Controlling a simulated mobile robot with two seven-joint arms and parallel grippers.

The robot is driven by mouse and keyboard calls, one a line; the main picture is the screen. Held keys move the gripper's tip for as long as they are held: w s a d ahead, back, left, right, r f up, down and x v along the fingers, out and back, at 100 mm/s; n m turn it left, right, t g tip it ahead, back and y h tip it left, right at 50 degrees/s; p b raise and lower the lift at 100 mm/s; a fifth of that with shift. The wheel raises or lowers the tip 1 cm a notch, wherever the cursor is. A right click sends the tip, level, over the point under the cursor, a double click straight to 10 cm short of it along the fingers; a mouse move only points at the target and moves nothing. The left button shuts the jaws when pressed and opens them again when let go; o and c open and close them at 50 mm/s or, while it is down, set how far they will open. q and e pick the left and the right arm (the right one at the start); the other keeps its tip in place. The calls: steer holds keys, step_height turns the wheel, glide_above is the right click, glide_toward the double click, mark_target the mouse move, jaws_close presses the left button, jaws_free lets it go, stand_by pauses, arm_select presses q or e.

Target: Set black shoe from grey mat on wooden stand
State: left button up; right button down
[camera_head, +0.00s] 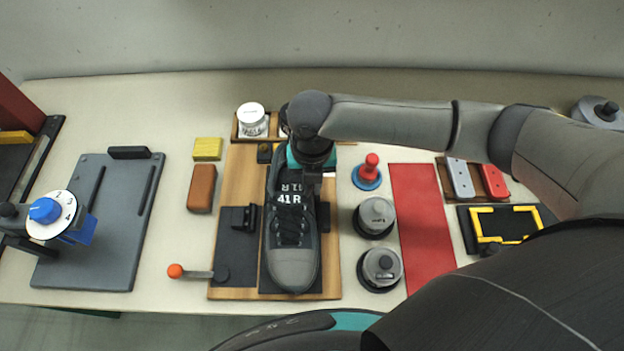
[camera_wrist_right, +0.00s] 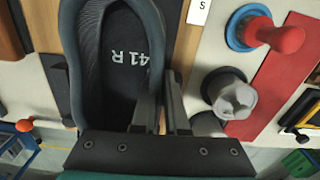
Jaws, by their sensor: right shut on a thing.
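The black shoe (camera_head: 292,262), marked 41 R, is over the wooden stand (camera_head: 330,283), toe toward the front edge. It lies along a dark strip on the stand; I cannot tell whether its sole fully touches. My right gripper (camera_head: 312,182) is at the heel end, shut on the right side of the shoe's collar. In the right wrist view, the gripper (camera_wrist_right: 162,100) has one finger inside the shoe (camera_wrist_right: 92,50) and one outside. A grey board (camera_head: 110,220), possibly the mat, lies at left with no shoe on it.
A lever with an orange knob (camera_head: 175,271) sticks out at the stand's left. Two grey weights (camera_head: 380,265), a red-and-blue knob (camera_head: 370,165) and a red mat (camera_head: 420,225) are at right. A brown block (camera_head: 201,188) is left of the stand.

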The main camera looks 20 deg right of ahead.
steer(key=shift+f, duration=0.5)
stand_by(0.4)
steer(key=c, duration=0.9)
jaws_free()
steer(key=shift+o, duration=0.2)
step_height(320, 180, up, 15)
steer(key=p, duration=0.1)
steer(key=shift+r, duration=0.15)
